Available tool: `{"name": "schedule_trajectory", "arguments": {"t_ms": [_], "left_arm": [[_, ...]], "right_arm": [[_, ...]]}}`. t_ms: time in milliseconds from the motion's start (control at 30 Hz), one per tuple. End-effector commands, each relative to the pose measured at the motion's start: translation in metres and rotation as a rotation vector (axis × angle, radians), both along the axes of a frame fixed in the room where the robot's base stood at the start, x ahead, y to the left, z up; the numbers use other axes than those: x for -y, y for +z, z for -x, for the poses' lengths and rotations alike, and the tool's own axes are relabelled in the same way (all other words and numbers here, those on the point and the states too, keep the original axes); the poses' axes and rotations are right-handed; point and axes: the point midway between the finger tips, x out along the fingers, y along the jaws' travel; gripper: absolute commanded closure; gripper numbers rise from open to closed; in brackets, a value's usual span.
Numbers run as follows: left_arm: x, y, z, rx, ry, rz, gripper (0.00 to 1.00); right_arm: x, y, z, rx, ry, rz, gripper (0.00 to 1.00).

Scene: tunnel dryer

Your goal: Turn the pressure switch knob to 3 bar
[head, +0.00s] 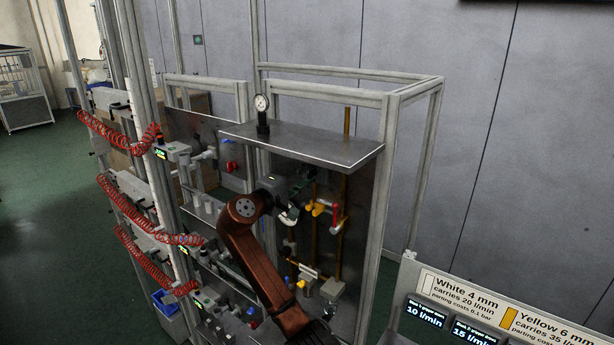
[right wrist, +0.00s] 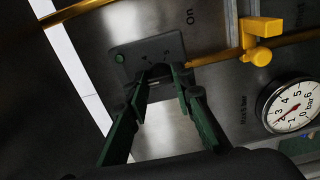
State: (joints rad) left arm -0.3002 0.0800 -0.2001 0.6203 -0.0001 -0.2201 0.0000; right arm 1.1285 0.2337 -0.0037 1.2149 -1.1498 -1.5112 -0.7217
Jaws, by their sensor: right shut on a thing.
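In the right wrist view a dark grey box (right wrist: 148,52), apparently the pressure switch, is mounted on the metal panel and has a green dot at one corner. Its small black knob (right wrist: 158,71) is between the green fingertips of my right gripper (right wrist: 168,78), which is shut on it. The knob's scale and setting are too dark and too covered to read. In the head view my right gripper (head: 291,213) is at the upper panel under the shelf, and the switch cannot be made out there. My left gripper is not in view.
A yellow valve handle (right wrist: 261,40) on a brass pipe is right of the box. A round gauge (right wrist: 292,104) with a red needle is lower right. In the head view, a metal shelf (head: 305,143) overhangs the arm, and a frame post (head: 382,200) stands to the right.

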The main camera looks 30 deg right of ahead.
Motion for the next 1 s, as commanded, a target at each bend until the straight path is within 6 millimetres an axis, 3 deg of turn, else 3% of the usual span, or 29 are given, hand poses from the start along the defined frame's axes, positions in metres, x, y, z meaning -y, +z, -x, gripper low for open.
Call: {"name": "schedule_trajectory", "arguments": {"t_ms": [33,67,300,667,1000], "left_arm": [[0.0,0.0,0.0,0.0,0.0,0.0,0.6],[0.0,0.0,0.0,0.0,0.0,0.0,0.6],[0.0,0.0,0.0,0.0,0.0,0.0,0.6],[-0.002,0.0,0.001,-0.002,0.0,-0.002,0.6],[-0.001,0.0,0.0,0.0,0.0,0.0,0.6]], "right_arm": [[-0.001,0.003,-0.001,0.004,0.004,0.004,1.0],[-0.001,0.003,-0.001,0.004,0.004,0.004,0.76],[0.0,0.001,0.0,0.002,0.001,0.002,0.6],[-0.005,0.0,0.002,0.001,0.001,0.001,0.6],[-0.064,0.0,0.025,0.001,0.004,0.001,0.6]]}}
